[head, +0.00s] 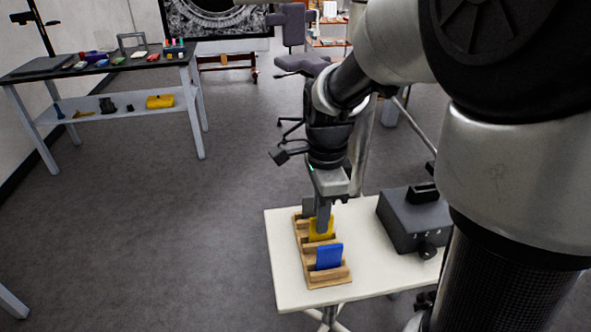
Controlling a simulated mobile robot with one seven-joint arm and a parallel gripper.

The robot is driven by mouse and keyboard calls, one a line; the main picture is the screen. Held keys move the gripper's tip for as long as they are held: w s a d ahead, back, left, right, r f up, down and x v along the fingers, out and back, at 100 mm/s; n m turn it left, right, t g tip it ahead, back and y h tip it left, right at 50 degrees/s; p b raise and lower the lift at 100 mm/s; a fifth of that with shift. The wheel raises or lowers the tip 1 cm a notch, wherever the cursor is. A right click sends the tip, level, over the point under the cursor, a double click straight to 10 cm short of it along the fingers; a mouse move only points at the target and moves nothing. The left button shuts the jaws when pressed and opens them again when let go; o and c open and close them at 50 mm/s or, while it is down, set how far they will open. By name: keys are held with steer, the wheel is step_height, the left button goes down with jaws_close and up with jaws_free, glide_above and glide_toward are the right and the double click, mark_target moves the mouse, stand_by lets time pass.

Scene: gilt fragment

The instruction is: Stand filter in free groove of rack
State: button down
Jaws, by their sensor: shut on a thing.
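The wooden rack (302,256) lies lengthwise on a small white table, with several crosswise grooves. A blue filter (329,256) stands in the groove nearest the front. My gripper (321,222) points down over the far part of the rack and is shut on a yellow filter (317,234). The yellow filter is upright at the rack's far end, behind the blue one. A finger covers part of it. I cannot tell whether its lower edge is seated in a groove or just above it.
A dark grey box with a knob (408,220) stands on the white table (376,270), right of the rack. A long workbench (100,66) with small items is at the far left. An office chair (296,50) stands behind my arm. The floor at left is clear.

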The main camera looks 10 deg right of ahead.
steer(key=shift+f, duration=0.25)
steer(key=shift+f, duration=0.15)
steer(key=c, duration=1.9)
jaws_free()
steer(key=shift+c, duration=0.2)
step_height(320, 180, up, 11)
steer(key=p, duration=0.2)
steer(key=s+r+n+t, duration=0.1)
steer(key=s+n+t, duration=0.1)
steer(key=s+n, duration=0.4)
steer(key=s+r+n+t, duration=0.2)
steer(key=s+n, duration=0.3)
steer(key=n, duration=0.7)
steer(key=shift+s+r+t, duration=0.3)
steer(key=shift+s+t, duration=0.05)
steer(key=shift+t, duration=0.45)
